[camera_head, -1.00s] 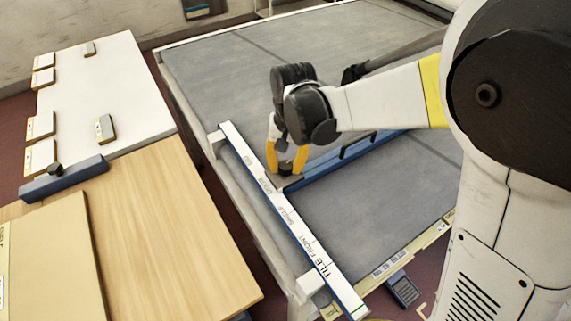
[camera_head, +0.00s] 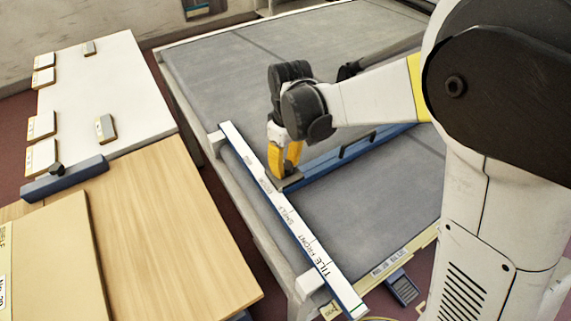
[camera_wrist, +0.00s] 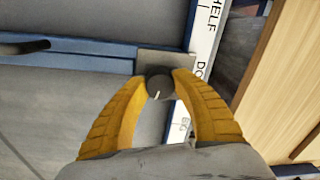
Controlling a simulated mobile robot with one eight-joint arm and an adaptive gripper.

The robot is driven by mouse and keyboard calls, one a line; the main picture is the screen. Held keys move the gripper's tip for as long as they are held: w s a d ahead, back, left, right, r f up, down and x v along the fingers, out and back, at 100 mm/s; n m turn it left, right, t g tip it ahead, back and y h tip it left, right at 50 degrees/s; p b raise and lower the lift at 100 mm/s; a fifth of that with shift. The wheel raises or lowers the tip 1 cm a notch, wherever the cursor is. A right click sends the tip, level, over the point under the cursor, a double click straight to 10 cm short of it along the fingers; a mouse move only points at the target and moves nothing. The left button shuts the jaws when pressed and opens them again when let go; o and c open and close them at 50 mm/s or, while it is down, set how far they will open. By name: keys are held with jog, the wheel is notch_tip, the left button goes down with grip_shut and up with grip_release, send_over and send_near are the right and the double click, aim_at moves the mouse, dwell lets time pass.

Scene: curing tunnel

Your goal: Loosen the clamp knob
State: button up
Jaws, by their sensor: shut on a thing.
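The clamp knob (camera_wrist: 159,84) is a dark round knob with a pale line on its face. It sits on a grey plate (camera_wrist: 178,63) at the end of a blue bar (camera_wrist: 95,54), beside the white labelled rail. My gripper (camera_wrist: 160,86) has its yellow fingers closed on the knob, one on each side, in the wrist view. In the head view my gripper (camera_head: 282,172) points down at the rail end of the blue bar (camera_head: 345,157), and its fingers hide the knob.
The white lettered rail (camera_head: 290,220) runs along the near edge of the grey bed (camera_head: 350,220). A wooden table (camera_head: 165,220) and a white table (camera_head: 105,75) stand to the left. Another blue bar with a dark knob (camera_head: 63,180) lies across them.

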aim_at(287, 163)
jog(key=shift+n, duration=1)
jog(key=o, duration=1.2)
jog(key=shift+o, duration=0.2)
notch_tip(287, 163, up, 12)
jog(key=shift+w, duration=0.35)
jog(key=shift+d, duration=0.15)
